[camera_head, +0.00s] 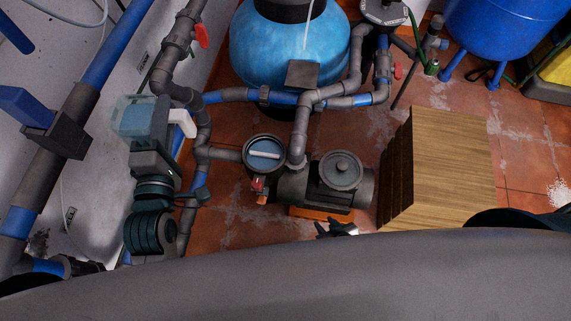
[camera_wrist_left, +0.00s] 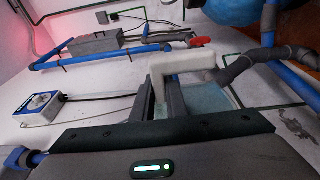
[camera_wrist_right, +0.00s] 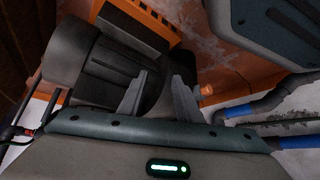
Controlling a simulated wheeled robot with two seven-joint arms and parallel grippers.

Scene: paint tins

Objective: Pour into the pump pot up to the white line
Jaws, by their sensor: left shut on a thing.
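The pump pot (camera_head: 265,151) is a round dark-rimmed opening beside the grey pump. Its inside looks blue, with a white bar or line across it. A translucent blue jug (camera_head: 138,116) with a white handle (camera_head: 183,122) is left of the pot, apart from it. My left gripper (camera_wrist_left: 164,98) is shut on the white handle, and the jug (camera_wrist_left: 207,101) is partly hidden behind the fingers. How full the jug is cannot be told. My right gripper (camera_wrist_right: 158,98) is open and empty near the pump; its fingertips show at the bottom of the head view (camera_head: 337,228).
The grey pump (camera_head: 330,184) stands on an orange base right of the pot. Grey and blue pipes (camera_head: 240,96) run behind and beside the pot. A wooden box (camera_head: 450,160) stands at right. Blue tanks (camera_head: 288,48) are at the back. A wall is at left.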

